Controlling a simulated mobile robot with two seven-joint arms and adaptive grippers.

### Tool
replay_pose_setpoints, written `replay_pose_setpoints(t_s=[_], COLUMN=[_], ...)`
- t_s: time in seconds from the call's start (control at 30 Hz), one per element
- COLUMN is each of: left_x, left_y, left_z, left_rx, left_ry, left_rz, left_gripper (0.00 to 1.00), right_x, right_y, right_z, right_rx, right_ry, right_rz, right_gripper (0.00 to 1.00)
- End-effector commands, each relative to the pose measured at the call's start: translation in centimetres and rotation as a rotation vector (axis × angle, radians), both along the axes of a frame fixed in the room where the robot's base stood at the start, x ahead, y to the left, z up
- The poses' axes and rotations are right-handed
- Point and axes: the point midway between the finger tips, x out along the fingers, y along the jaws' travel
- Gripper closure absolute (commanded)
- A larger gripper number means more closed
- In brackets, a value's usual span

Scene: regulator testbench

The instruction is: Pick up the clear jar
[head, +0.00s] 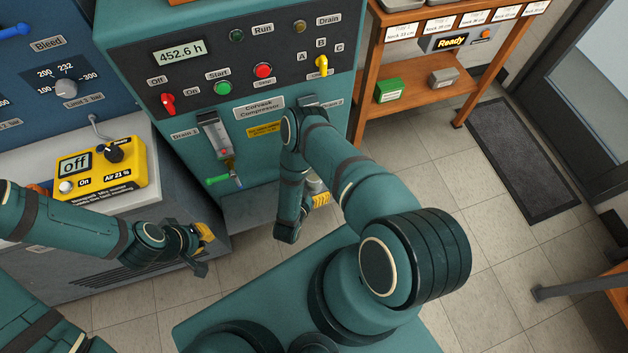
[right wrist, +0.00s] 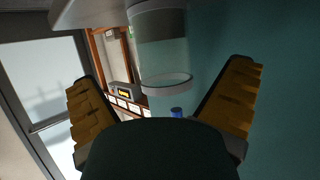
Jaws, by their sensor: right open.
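A clear cylindrical jar (right wrist: 166,66) with a white ring at its lower end and a grey upper band shows at the upper middle of the right wrist view. It hangs from above and appears ahead of the fingers. My right gripper (right wrist: 165,108) is open, with its yellow-padded fingers spread left and right and nothing held. I cannot tell how far the jar is from them. In the head view, my right gripper (head: 321,199) is low in front of the teal compressor (head: 235,60), partly hidden by my arm. My left gripper (head: 204,240) is by the grey cabinet; its opening is unclear.
The Drain 2 area is mostly behind my right arm. A yellow meter (head: 100,168) sits on the grey cabinet. A wooden shelf (head: 440,95) stands right.

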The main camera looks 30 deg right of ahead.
Motion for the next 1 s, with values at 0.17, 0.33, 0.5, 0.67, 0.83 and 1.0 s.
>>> replay_pose_setpoints(t_s=[0.17, 0.33, 0.5, 0.67, 0.83, 1.0], left_x=[0.2, 0.3, 0.3, 0.3, 0.3, 0.3], left_y=[0.0, 0.0, 0.0, 0.0, 0.0, 0.0], left_z=[-1.0, -1.6, -1.6, -1.6, -1.6, -1.6], left_rx=[0.001, 0.001, 0.001, 0.001, 0.001, 0.001], left_ry=[-0.004, -0.007, -0.008, -0.008, -0.008, -0.008], left_rz=[0.000, 0.002, 0.002, 0.002, 0.002, 0.002], left_gripper=[1.00, 1.00, 1.00, 1.00, 1.00, 1.00], right_x=[1.5, 2.8, 3.0, 3.0, 3.0, 3.0], right_y=[-1.6, -3.2, -3.5, -3.5, -3.5, -3.5], right_z=[-0.8, -1.6, -1.6, -1.6, -1.6, -1.6], right_rx=[0.000, -0.002, -0.001, -0.001, 0.000, 0.000], right_ry=[-0.003, -0.003, -0.001, -0.001, -0.001, -0.001], right_rz=[-0.003, -0.002, 0.000, 0.000, 0.000, 0.000], right_gripper=[0.00, 0.00, 0.00, 0.25, 0.75, 0.78])
